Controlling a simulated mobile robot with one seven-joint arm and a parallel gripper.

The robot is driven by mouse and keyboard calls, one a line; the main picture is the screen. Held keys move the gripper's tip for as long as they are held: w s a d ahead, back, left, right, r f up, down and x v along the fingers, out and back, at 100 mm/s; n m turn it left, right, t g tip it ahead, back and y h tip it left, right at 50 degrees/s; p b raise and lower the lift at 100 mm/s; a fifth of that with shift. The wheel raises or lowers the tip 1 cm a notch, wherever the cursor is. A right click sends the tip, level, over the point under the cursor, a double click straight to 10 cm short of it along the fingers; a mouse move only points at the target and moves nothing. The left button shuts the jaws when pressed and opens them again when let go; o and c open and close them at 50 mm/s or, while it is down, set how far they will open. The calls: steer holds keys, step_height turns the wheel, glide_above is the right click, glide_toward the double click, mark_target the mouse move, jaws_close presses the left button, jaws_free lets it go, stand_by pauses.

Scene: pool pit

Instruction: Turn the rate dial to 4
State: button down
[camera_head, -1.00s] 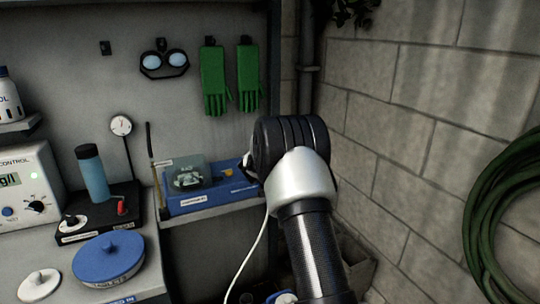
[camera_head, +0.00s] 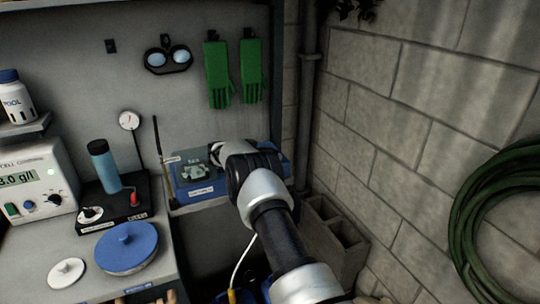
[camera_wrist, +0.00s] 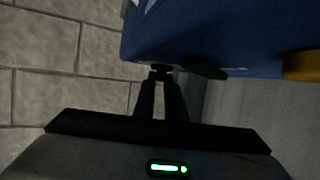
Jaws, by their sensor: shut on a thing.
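A blue unit (camera_head: 180,190) with a clear cover and a white front label stands on the low shelf in the head view. My arm covers its right part, and my gripper's tips are hidden there. In the wrist view the blue unit (camera_wrist: 225,35) fills the upper right. My gripper (camera_wrist: 160,77) points at the unit's edge, its two dark fingers closed on a small dark knob (camera_wrist: 160,69). The knob seems to be the rate dial; its scale and pointer cannot be read.
A grey controller (camera_head: 35,180), a black stand with a blue bottle (camera_head: 105,168), and a blue round lid (camera_head: 127,248) are on the bench at left. A block wall (camera_head: 400,130) with a green hose (camera_head: 470,215) bounds the right. Hollow blocks (camera_head: 335,240) lie below.

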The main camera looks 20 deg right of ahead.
steer(key=shift+m+g+b, duration=0.3)
steer(key=shift+b, duration=0.05)
stand_by(0.3)
steer(key=c, duration=1.8)
jaws_free()
steer(key=v, duration=1.7)
steer(key=shift+a, duration=0.25)
steer(key=shift+f, duration=0.1)
